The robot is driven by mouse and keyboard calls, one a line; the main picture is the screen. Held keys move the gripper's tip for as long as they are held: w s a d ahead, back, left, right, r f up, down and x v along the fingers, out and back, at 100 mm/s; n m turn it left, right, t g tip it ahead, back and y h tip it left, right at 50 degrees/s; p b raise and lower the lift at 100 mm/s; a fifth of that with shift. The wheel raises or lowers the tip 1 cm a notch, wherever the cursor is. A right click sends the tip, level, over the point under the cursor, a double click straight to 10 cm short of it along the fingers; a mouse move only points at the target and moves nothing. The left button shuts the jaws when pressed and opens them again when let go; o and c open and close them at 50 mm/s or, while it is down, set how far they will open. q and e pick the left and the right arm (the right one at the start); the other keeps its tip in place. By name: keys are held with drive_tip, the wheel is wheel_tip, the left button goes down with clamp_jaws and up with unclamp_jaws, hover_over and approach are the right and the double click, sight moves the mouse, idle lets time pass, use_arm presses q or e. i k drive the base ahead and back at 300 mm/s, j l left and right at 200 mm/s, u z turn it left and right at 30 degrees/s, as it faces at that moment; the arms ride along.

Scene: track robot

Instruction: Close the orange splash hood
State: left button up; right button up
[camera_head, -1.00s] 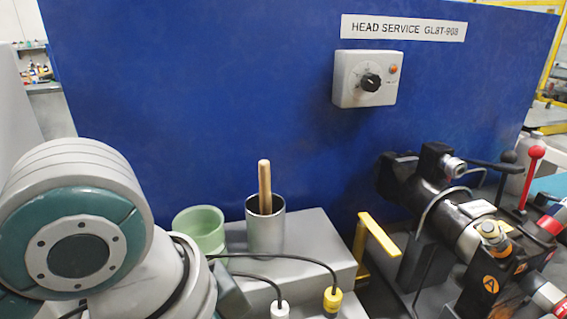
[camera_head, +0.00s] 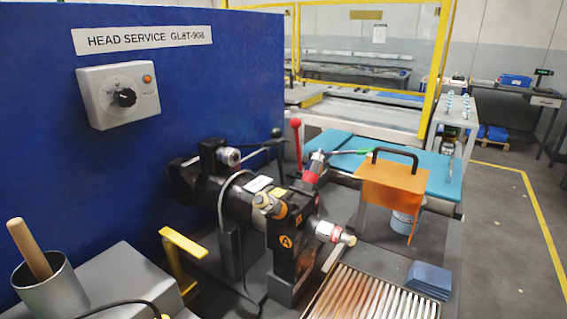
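The orange splash hood (camera_head: 393,187) is at the right of centre in the head view, beyond the black valve assembly. It is an orange panel with a black handle (camera_head: 396,153) along its top edge. A front flap of it hangs down at the right, and a pale bucket-like container (camera_head: 404,222) shows beneath it. I cannot tell from this angle how far the hood is open. Neither of my grippers is in view.
The black valve assembly (camera_head: 255,215) with a red-knobbed lever (camera_head: 296,140) stands left of the hood. A slatted tray (camera_head: 370,298) and blue cloths (camera_head: 428,279) lie in front. A metal cup (camera_head: 48,288) is at left. Open floor (camera_head: 510,240) lies right.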

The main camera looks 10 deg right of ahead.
sight(389, 184)
drive_tip(key=i+l+u, duration=0.1)
drive_tip(key=l, duration=0.45)
drive_tip(key=i+l+u, duration=0.15)
drive_tip(key=l, duration=0.4)
drive_tip(key=i+l+u, duration=0.1)
drive_tip(key=l, duration=0.45)
drive_tip(key=i+l+u, duration=0.1)
drive_tip(key=l, duration=0.5)
